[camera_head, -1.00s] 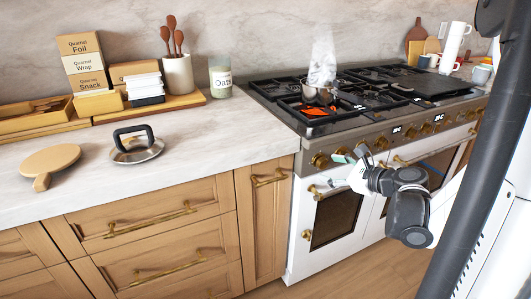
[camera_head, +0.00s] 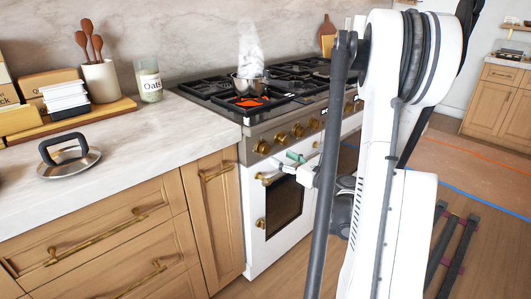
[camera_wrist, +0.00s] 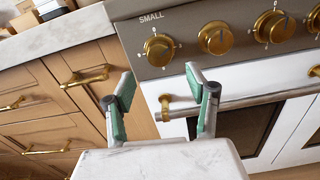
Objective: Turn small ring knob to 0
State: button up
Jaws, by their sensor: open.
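The small ring knob (camera_wrist: 159,49) is a round brass knob under the word SMALL at the left end of the grey stove panel in the wrist view. Small white marks surround it; its exact setting is too small to read. In the head view it is the leftmost brass knob (camera_head: 262,147). My gripper (camera_wrist: 160,88) is open and empty, with green pads on both fingers. In the wrist view the knob appears above and between the fingertips, and nothing touches it. In the head view my gripper (camera_head: 286,164) is just in front of the panel; my arm hides part of it.
Other brass knobs (camera_wrist: 216,39) continue to the right. An oven handle (camera_wrist: 250,102) runs below the panel. A steaming pot (camera_head: 249,83) stands on the stove, beside a red-orange glow (camera_head: 250,101). A lid (camera_head: 69,161) lies on the left counter.

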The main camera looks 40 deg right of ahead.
aim_at(267, 150)
jog(key=w+b, duration=0.1)
jog(key=w, duration=0.7)
jog(key=shift+w+a, duration=0.1)
jog(key=shift+w, duration=0.2)
jog(key=c, duration=1.2)
